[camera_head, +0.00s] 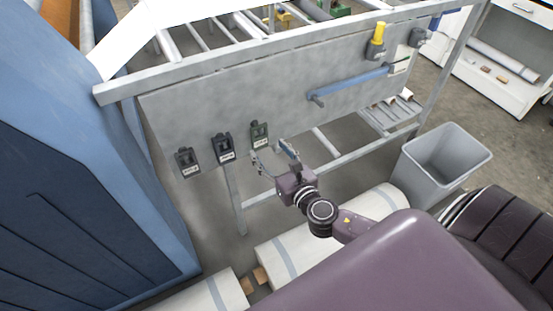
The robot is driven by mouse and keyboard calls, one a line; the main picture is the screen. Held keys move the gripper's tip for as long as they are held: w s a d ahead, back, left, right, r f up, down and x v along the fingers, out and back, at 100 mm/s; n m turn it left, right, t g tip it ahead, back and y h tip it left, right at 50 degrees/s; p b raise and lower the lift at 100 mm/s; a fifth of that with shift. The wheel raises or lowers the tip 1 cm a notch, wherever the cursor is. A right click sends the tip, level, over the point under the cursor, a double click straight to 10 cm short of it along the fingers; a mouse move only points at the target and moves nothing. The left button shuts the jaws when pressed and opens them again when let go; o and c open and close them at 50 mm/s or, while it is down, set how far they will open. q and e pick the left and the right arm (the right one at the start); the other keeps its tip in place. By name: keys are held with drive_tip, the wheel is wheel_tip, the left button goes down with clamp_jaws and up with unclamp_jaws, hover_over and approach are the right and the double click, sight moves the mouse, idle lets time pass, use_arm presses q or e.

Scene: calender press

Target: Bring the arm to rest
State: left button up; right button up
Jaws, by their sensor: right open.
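I cannot tell whether a fingertip touches the panel. A blue lever (348,86) lies slanted across the right part of the panel. My left gripper is not in view.
A grey bin (447,160) stands open at the right. Pale wrapped rolls (300,247) lie on the floor below my arm. A large blue machine housing (80,180) fills the left. A yellow-topped switch (377,38) sits at the panel's upper right. A white cart (500,60) stands behind.

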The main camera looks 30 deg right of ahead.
drive_tip(key=shift+s+a+r, duration=0.1)
drive_tip(key=shift+s+r, duration=0.1)
drive_tip(key=shift+s, duration=0.85)
drive_tip(key=shift+s+r, duration=0.2)
drive_tip(key=shift+s, duration=0.8)
